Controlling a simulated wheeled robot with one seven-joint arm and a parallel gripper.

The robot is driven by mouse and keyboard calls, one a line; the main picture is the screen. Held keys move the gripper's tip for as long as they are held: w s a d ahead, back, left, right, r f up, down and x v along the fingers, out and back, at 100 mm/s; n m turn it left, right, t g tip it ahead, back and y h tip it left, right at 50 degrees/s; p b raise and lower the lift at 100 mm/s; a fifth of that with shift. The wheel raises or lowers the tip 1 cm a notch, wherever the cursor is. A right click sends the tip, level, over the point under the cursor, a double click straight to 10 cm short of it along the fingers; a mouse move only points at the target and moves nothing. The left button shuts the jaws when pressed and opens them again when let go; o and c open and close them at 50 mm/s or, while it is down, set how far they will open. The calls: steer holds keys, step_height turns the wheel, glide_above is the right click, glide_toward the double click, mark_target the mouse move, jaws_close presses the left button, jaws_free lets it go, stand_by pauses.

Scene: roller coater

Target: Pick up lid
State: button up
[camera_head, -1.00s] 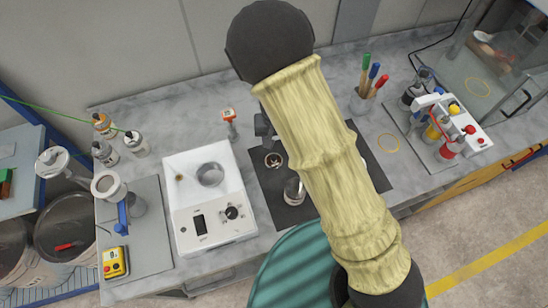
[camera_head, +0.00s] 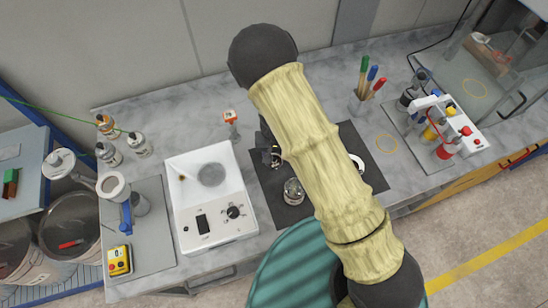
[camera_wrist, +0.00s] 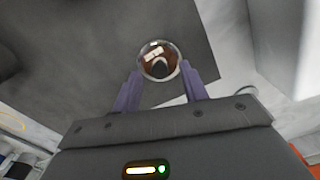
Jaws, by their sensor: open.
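No piece is clearly recognisable as the lid. In the wrist view, a small round glossy piece (camera_wrist: 160,60) with a brown and dark middle shows between the fingertips. I cannot tell whether it is the lid, or whether the fingers touch it. My gripper (camera_wrist: 160,78) is open, with one purple finger on each side of that piece. In the head view, my gripper is mostly hidden by my arm, over the dark mat (camera_head: 268,187). A small clear glass jar (camera_head: 293,191) stands on the mat, left of my arm.
A white device (camera_head: 208,195) with a round grey plate (camera_head: 211,174) stands left of the mat. A cup of coloured pens (camera_head: 362,101) and a rack of bottles (camera_head: 437,122) are at right. A dispenser bottle (camera_head: 231,125) stands behind.

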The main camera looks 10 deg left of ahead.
steer(key=shift+f, duration=0.55)
jaws_close()
